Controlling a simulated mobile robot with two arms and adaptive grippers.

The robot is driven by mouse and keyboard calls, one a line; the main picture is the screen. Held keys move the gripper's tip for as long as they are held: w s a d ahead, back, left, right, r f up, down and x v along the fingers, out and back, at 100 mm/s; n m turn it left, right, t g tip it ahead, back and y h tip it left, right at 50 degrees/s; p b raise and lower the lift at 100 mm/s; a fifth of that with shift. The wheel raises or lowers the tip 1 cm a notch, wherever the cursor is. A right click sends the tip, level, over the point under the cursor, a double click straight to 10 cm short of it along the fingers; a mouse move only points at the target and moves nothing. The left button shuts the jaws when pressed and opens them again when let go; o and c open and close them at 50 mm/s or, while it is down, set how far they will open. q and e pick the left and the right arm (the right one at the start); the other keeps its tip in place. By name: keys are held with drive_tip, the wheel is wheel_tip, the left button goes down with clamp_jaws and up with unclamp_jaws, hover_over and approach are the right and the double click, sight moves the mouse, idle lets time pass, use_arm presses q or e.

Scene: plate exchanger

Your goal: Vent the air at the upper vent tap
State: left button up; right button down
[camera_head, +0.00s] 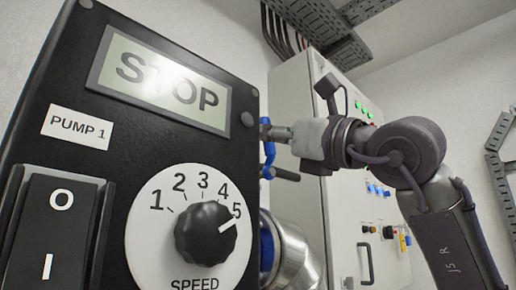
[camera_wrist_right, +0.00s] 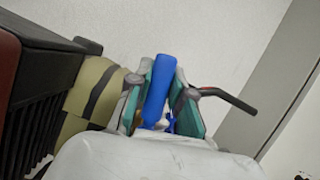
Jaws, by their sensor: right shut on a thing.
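The vent tap shows as a blue lever handle (camera_head: 268,152) just past the right edge of the black pump panel in the head view. My right gripper (camera_head: 277,133) reaches it from the right. In the right wrist view the blue handle (camera_wrist_right: 159,88) stands between the two teal-padded fingers of my right gripper (camera_wrist_right: 160,108), which is shut on it. The tap's body and outlet are mostly hidden by the gripper and the panel. My left gripper is in neither view.
The pump panel (camera_head: 150,137) fills the left, its display reading STOP and its speed knob (camera_head: 205,233) pointing to 5. Silver pipework (camera_head: 292,258) and a control cabinet (camera_head: 345,215) stand behind.

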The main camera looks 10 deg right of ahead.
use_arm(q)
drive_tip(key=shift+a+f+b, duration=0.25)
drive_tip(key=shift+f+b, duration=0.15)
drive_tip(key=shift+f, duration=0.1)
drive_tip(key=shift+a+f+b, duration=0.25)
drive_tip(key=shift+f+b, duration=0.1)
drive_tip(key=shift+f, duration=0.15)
use_arm(e)
drive_tip(key=shift+w+d+m+t+h, duration=0.2)
drive_tip(key=shift+d+m+t+h, duration=0.15)
drive_tip(key=shift+m, duration=0.55)
drive_tip(key=shift+w+d+m+t+h, duration=0.25)
drive_tip(key=shift+m+t+h, duration=0.1)
drive_tip(key=shift+m, duration=0.55)
drive_tip(key=shift+r, duration=0.1)
drive_tip(key=c, duration=1)
unclamp_jaws()
drive_tip(key=shift+s+d, duration=0.1)
drive_tip(key=shift+s, duration=0.05)
drive_tip(key=v, duration=1.1)
drive_tip(key=shift+s+d, duration=0.2)
drive_tip(key=shift+s, duration=0.1)
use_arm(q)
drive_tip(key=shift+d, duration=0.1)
